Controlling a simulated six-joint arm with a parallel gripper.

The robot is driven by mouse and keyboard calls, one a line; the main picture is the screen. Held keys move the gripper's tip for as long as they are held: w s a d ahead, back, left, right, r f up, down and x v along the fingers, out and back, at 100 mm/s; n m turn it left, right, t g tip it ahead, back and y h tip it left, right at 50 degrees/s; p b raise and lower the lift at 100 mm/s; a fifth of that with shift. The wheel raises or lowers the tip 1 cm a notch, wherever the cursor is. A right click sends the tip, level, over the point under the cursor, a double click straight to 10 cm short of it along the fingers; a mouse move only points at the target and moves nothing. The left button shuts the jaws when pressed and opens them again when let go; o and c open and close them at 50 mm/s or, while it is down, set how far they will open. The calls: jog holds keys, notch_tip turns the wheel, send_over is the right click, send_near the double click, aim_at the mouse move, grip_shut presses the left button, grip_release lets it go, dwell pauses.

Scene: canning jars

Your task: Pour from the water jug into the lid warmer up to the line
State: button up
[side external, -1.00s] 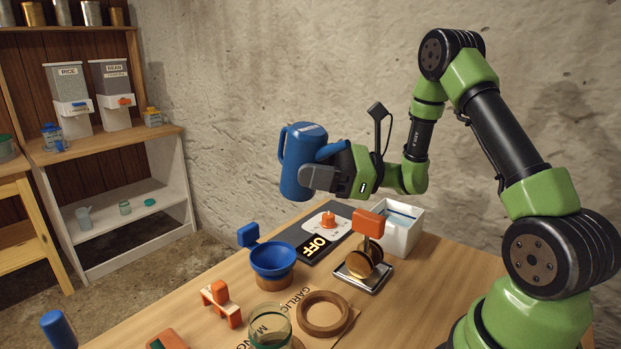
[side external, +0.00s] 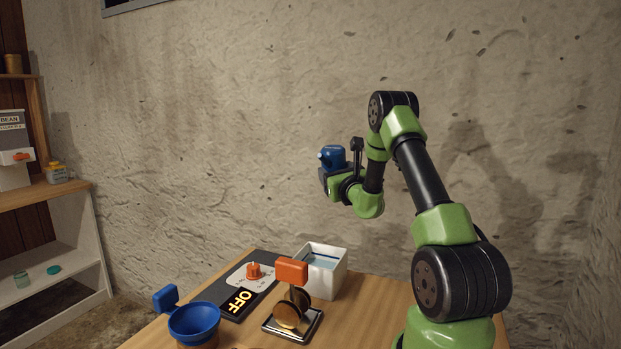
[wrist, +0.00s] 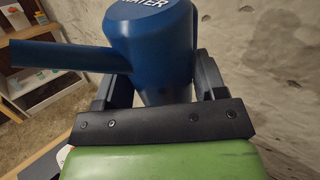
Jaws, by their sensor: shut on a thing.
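The blue water jug (side external: 333,157) is held high above the back of the table in the side view. My gripper (side external: 328,176) is shut on it; in the wrist view its two fingers (wrist: 163,88) close on either side of the jug (wrist: 155,45), whose "WATER" label is partly cut off. A blue bar-shaped part sticks out to the left there. The white open-topped box (side external: 329,281), which appears to be the lid warmer, stands below with a blue line on its inner wall. The jug is apart from it. I cannot see water or the exact tilt.
An orange-topped stand with brass discs (side external: 291,300) stands in front of the box. A blue funnel (side external: 194,322) is at front left. Shelves (side external: 50,230) stand at far left.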

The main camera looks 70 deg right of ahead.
notch_tip(320, 180, down, 12)
jog(key=shift+s+d, duration=0.15)
dwell(0.3)
jog(key=shift+d+n+t+h, duration=0.35)
jog(key=shift+n+t, duration=0.15)
jog(key=shift+n, duration=0.2)
jog(key=shift+s+d+n, duration=0.1)
jog(key=shift+d+n, duration=0.05)
jog(key=shift+n, duration=0.15)
dwell(1.2)
jog(key=shift+d+r+n+t, duration=0.2)
jog(key=shift+r+n+t, duration=0.45)
jog(key=shift+n+t, duration=0.3)
dwell(3.9)
